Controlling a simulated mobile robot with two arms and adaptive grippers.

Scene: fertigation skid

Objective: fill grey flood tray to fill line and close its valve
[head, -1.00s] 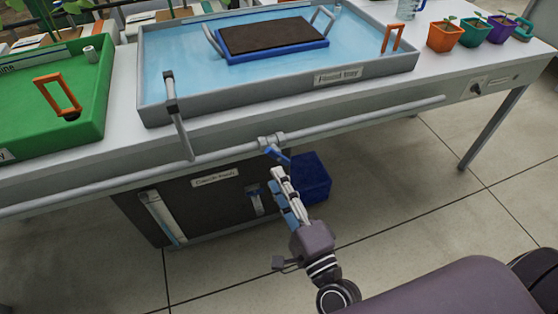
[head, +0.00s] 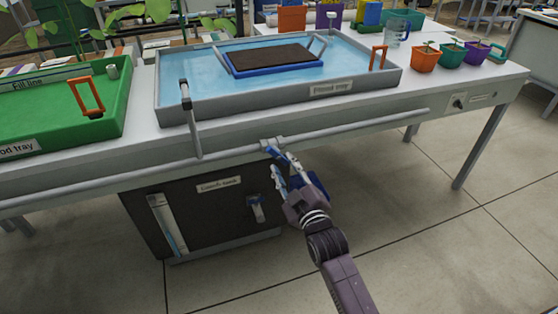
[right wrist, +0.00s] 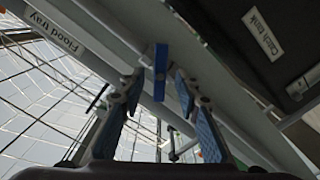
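The grey flood tray (head: 290,96) stands on the bench and holds clear blue water. I cannot make out its fill line. A blue tray of dark soil (head: 272,60) sits in it. Below the tray's front, a valve (head: 273,143) with a blue handle sits on the grey pipe. In the right wrist view, the blue handle (right wrist: 160,62) points across the pipe. My right gripper (head: 285,167) is open just below the valve. In the wrist view its fingertips (right wrist: 158,84) are apart, with the handle's end between or just beyond them; contact is unclear. My left gripper is out of view.
A green flood tray (head: 122,112) with an orange handle stands at left. Under the bench is a dark catch tank (head: 215,215) with a level gauge. Several potted seedlings (head: 425,58) and a jug (head: 398,33) stand at right. The floor at right is clear.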

